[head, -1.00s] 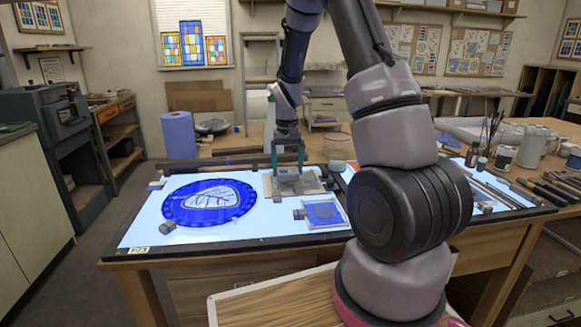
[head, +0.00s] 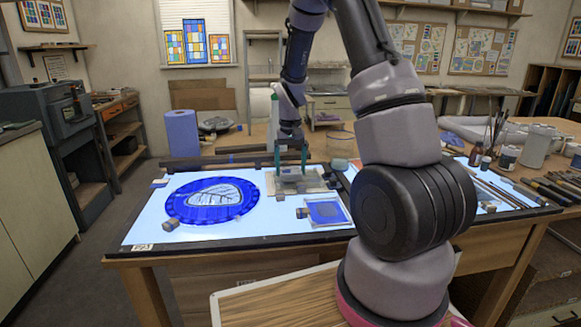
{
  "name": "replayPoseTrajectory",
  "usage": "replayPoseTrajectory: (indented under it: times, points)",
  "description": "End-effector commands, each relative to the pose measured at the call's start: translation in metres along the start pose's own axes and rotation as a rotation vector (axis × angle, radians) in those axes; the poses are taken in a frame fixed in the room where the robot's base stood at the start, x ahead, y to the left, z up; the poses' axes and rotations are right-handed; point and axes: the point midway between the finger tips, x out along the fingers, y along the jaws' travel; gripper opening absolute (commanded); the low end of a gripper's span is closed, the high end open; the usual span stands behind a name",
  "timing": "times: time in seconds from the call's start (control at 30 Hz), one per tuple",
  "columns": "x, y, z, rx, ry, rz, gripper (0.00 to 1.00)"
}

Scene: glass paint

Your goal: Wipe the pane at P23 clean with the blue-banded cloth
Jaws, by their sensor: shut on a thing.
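My gripper (head: 291,160) reaches down at the back middle of the light table, its two teal fingers on either side of a small grey bundle (head: 291,173). It is shut on this bundle, which looks like a cloth. I cannot make out a blue band on it. The bundle is at or just above a pale flat tray or pane (head: 313,184); contact is unclear. A round blue pane with a pale leaf shape (head: 213,197) lies to the left. A small square blue pane (head: 327,212) lies in front right. A label (head: 143,247) on the table's front-left edge is too small to read surely.
The lit table top (head: 160,228) has small blocks (head: 169,225) beside the panes. A blue roll (head: 182,133) stands behind its left end. Tools, jars and brushes (head: 497,135) crowd the right side. My arm hides part of the table's right middle.

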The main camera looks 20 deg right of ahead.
Motion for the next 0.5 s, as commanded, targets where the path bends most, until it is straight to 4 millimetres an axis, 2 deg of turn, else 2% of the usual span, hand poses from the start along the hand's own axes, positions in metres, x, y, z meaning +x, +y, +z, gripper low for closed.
replayPoseTrajectory:
  times: [0.5]
  points:
    - [0.0036,0.0,0.0,0.0,0.0,0.0,0.42]
